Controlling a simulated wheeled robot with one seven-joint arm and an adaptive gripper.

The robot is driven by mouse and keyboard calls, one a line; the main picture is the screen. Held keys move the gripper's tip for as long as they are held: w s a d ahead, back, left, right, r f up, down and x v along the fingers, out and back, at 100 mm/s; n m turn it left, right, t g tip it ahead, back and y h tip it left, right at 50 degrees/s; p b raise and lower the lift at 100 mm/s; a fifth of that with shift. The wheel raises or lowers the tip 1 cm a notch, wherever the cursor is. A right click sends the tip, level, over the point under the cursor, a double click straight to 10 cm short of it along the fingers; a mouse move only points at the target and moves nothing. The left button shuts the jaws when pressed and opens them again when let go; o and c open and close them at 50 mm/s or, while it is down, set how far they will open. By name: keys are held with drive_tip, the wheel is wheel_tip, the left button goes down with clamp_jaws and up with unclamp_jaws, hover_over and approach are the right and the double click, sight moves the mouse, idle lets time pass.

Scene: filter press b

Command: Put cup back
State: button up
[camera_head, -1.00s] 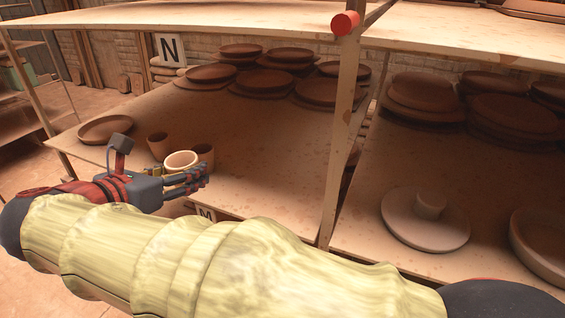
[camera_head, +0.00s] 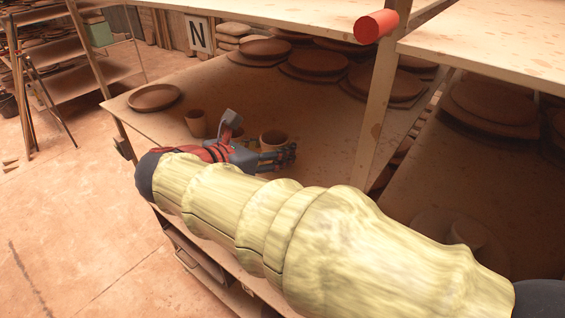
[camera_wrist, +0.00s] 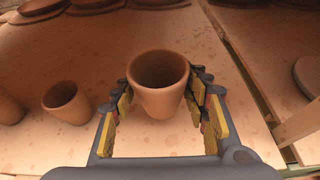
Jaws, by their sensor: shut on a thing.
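A brown clay cup (camera_head: 273,137) is between the fingers of my gripper (camera_head: 280,157), over the lower shelf (camera_head: 300,115). In the wrist view the cup (camera_wrist: 158,95) stands upright, its open mouth up, with the fingers of my gripper (camera_wrist: 163,98) shut on both sides. I cannot tell whether its base touches the shelf. A second cup (camera_wrist: 66,103) stands on the shelf to the left, apart from the held one. A third cup (camera_wrist: 8,110) is cut by the left edge. One standing cup (camera_head: 196,122) shows left of my wrist in the head view.
A shallow dish (camera_head: 154,97) lies at the shelf's left end. Stacked plates (camera_head: 315,65) fill the back. A wooden post (camera_head: 378,110) with a red cylinder (camera_head: 376,26) stands to the right. An upper shelf (camera_head: 300,14) hangs above. Bare shelf lies between cups and plates.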

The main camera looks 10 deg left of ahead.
drive_tip(key=shift+w+d+f, duration=0.25)
drive_tip(key=shift+w+f, duration=0.25)
drive_tip(key=shift+f, duration=0.15)
drive_tip(key=shift+w+d+f, duration=0.25)
drive_tip(key=shift+w+f, duration=0.2)
drive_tip(key=shift+f, duration=0.15)
drive_tip(key=shift+w+d+f, duration=0.1)
drive_tip(key=shift+w+f, duration=0.1)
drive_tip(key=shift+f, duration=1.6)
drive_tip(key=shift+f, duration=0.15)
drive_tip(key=o, duration=1.3)
drive_tip(key=shift+o, duration=0.2)
drive_tip(key=v, duration=1.2)
